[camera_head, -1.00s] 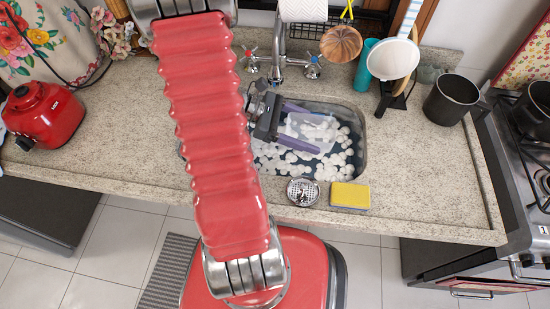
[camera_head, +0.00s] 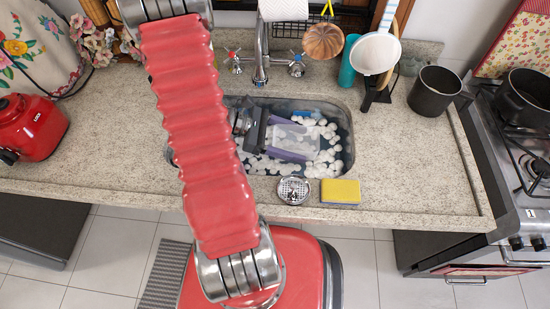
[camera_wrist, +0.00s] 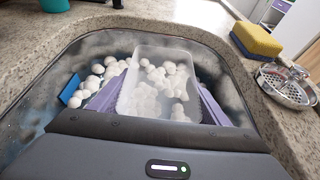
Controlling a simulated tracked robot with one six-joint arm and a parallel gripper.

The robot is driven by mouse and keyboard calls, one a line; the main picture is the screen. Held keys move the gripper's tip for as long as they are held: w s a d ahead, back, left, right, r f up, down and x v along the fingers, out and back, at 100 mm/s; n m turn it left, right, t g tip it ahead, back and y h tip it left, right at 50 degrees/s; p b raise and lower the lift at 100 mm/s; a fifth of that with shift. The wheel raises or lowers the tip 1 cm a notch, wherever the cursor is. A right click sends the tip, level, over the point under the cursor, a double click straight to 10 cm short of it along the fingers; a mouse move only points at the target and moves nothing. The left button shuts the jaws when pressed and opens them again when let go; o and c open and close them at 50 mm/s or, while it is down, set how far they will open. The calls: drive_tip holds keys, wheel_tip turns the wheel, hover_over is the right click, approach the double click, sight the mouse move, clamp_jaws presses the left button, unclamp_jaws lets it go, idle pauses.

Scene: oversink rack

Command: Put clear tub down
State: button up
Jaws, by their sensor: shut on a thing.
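The clear tub (camera_head: 297,139) is a see-through box held between the purple fingers of my gripper (camera_head: 284,143), inside the sink. The wrist view shows the tub (camera_wrist: 160,62) between the two fingers of my gripper (camera_wrist: 157,105), one on each side. White foam balls show through and around it. The sink (camera_head: 348,120) is a metal basin with suds in it. I cannot tell whether the tub touches the sink bottom. My arm hides the left part of the sink in the head view.
A yellow sponge (camera_head: 340,191) and a metal strainer (camera_head: 293,190) lie on the counter at the sink's front edge. The tap (camera_head: 262,60) stands behind the sink. A dark pot (camera_head: 435,91) stands to the right. The counter (camera_head: 410,160) right of the sink is clear.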

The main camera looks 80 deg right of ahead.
hover_over(293, 165)
drive_tip(key=shift+f, duration=2.75)
drive_tip(key=shift+f, duration=2.05)
drive_tip(key=o, duration=1)
drive_tip(key=shift+f, duration=0.1)
drive_tip(key=shift+o, duration=0.2)
drive_tip(key=shift+v, duration=3.85)
